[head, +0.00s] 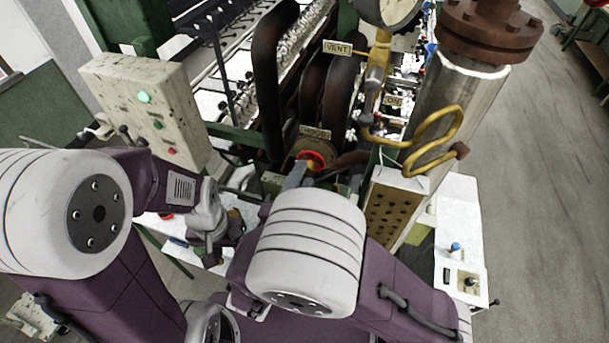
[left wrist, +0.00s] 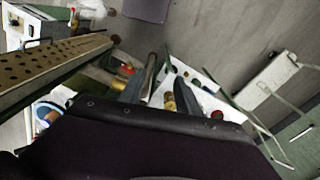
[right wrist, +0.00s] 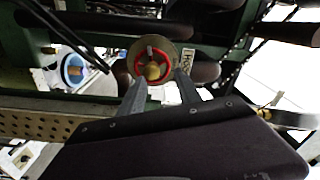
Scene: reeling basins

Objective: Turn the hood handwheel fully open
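The hood handwheel (head: 306,155) is a small red wheel with a brass-coloured hub, below a HOOD plate (head: 316,132) on the machine. It shows face-on in the right wrist view (right wrist: 152,50), with a grey mark near the top of its rim. My right gripper (right wrist: 160,76) is open, its two fingertips apart just below the wheel's left and right sides; contact cannot be told. In the head view my right forearm hides part of this gripper. My left gripper (left wrist: 160,58) has its fingers apart with nothing visibly held, away from the wheel.
A control box (head: 145,105) with green and red buttons stands at left. Dark curved pipes (head: 268,80) rise behind the wheel. A perforated panel (head: 388,213), yellow tubing (head: 438,125) and a thick metal column (head: 455,90) stand close on the right. Open floor (head: 550,170) lies beyond.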

